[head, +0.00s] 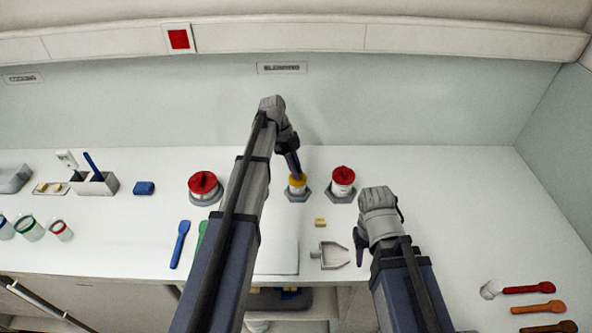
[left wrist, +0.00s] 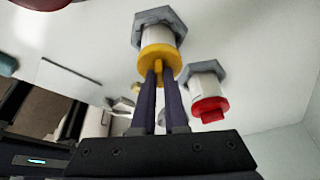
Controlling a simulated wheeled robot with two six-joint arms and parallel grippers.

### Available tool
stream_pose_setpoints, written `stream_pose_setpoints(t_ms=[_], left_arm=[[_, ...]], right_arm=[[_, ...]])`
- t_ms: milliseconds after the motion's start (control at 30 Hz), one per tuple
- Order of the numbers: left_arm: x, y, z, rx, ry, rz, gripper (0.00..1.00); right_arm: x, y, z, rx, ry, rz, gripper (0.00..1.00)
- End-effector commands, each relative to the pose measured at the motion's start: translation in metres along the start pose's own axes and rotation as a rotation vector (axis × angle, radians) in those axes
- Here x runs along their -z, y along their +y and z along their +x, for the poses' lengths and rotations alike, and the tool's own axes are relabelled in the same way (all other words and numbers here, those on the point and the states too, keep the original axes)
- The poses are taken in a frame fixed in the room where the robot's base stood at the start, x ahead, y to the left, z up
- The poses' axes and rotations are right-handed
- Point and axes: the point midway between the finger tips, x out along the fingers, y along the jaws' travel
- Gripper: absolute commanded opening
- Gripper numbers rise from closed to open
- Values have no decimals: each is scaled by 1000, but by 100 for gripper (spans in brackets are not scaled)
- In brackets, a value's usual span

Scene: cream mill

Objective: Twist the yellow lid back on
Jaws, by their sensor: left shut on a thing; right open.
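The yellow lid (head: 297,178) is on top of a small white jar (head: 297,188) that stands in a grey hexagonal holder at the back of the counter. My left gripper (head: 295,174) reaches down onto the lid. In the left wrist view the yellow lid (left wrist: 161,57) sits against the white jar (left wrist: 157,34), and the fingers of my left gripper (left wrist: 159,72) are shut on the lid's raised grip. Whether the lid's thread is engaged cannot be told. My right gripper (head: 361,250) is open and empty, over the front right of the counter.
A red-lidded jar (head: 342,182) in a hexagonal holder stands close to the right of the yellow-lidded jar. A larger red-lidded jar (head: 204,187) is to the left. A grey scoop (head: 331,256) and a small yellow block (head: 320,222) lie in front.

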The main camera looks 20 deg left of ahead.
Motion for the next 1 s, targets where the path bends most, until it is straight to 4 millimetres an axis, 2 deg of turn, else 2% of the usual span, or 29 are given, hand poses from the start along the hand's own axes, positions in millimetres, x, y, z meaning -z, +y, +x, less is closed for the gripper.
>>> stream_pose_setpoints(t_ms=[233, 500, 667, 700, 1000], left_arm=[[0, -1, 0, -19, -1, 45, 0], [0, -1, 0, -97, -1, 232, 0], [0, 0, 0, -99, -1, 236, 0], [0, 0, 0, -99, -1, 235, 12], [0, 0, 0, -98, -1, 234, 46]], right_arm=[[0, 0, 0, 0, 0, 0, 41], [0, 0, 0, 0, 0, 0, 41], [0, 0, 0, 0, 0, 0, 41], [0, 0, 0, 0, 0, 0, 41], [0, 0, 0, 0, 0, 0, 41]])
